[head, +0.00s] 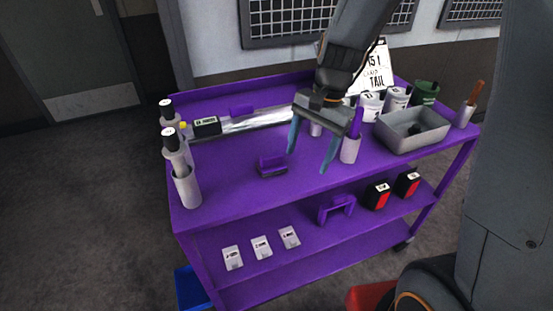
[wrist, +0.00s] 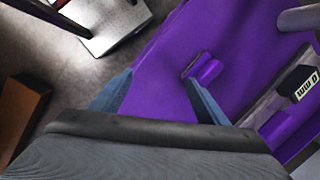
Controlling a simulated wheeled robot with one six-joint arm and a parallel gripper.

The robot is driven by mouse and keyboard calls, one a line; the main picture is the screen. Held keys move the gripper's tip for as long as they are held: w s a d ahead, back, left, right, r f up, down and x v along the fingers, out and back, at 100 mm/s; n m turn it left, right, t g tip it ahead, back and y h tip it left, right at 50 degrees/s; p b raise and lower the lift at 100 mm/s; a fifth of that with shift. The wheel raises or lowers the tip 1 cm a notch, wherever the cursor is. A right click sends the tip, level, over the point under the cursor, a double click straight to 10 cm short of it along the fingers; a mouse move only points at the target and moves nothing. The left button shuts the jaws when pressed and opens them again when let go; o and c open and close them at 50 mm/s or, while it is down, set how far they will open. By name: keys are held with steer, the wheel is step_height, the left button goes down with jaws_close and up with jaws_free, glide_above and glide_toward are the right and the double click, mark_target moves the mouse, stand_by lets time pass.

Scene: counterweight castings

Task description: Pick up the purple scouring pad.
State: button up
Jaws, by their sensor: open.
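My gripper (head: 309,162) is open and empty above the purple cart top; its two blue fingers also show in the wrist view (wrist: 158,76). A small purple block with a dark lower part (head: 271,164) lies on the cart top, just left of the fingers in the head view. In the wrist view this purple piece (wrist: 208,70) lies beyond the right finger, not between the fingers. I cannot tell for certain which is the scouring pad.
The purple cart (head: 225,190) carries white bottles and a grey cup (head: 187,190) at left. A black labelled box (head: 206,126) sits at the back left. A grey tray (head: 412,132), cans and a cup with a purple handle (head: 350,150) stand at right. The front middle is clear.

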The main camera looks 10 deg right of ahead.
mark_target(273, 154)
steer(key=w+a+m, duration=0.2)
steer(key=w+a+m+y, duration=0.1)
steer(key=w+a+m, duration=0.1)
steer(key=w+a+m+y+p, duration=0.1)
steer(key=w+a+m, duration=0.1)
steer(key=shift+w+a+r+g, duration=0.1)
steer(key=shift+w+r+g, duration=0.2)
steer(key=shift+g, duration=0.1)
steer(key=shift+a+f, duration=0.2)
steer(key=shift+a, duration=0.05)
steer(key=shift+p+x, duration=0.4)
steer(key=shift+x, duration=0.45)
steer(key=shift+p+x, duration=1.15)
steer(key=shift+x, duration=1.65)
steer(key=shift+w+d+f, duration=0.1)
steer(key=shift+d, duration=0.1)
steer(key=shift+c, duration=0.2)
steer(key=c, duration=1.2)
steer(key=shift+c, duration=0.2)
steer(key=shift+r, duration=0.2)
